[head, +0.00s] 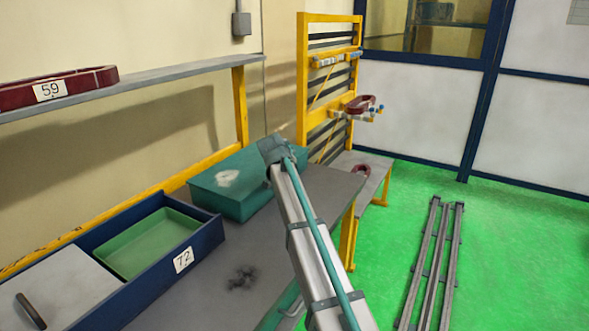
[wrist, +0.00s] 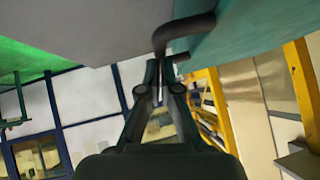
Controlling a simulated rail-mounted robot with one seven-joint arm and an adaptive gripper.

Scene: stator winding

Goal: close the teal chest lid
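The teal chest (head: 232,192) stands on the grey table against the wall. Its top looks flat and down over the box in the head view; whether a small gap is left under it I cannot tell. My gripper is at the chest's far right end, hidden behind my own arm in the head view. In the wrist view, a dark curved handle (wrist: 190,27) stands out from the teal surface (wrist: 250,22). My gripper's fingertips (wrist: 160,66) are close together around the end of this handle.
A blue box (head: 183,262) labelled 72 holds a green tray (head: 150,243) nearer on the table (head: 235,275). A grey shelf (head: 150,84) with a dark red part (head: 90,82) labelled 59 runs above. A yellow rack (head: 303,80) stands behind. Rails (head: 432,265) lie on the green floor.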

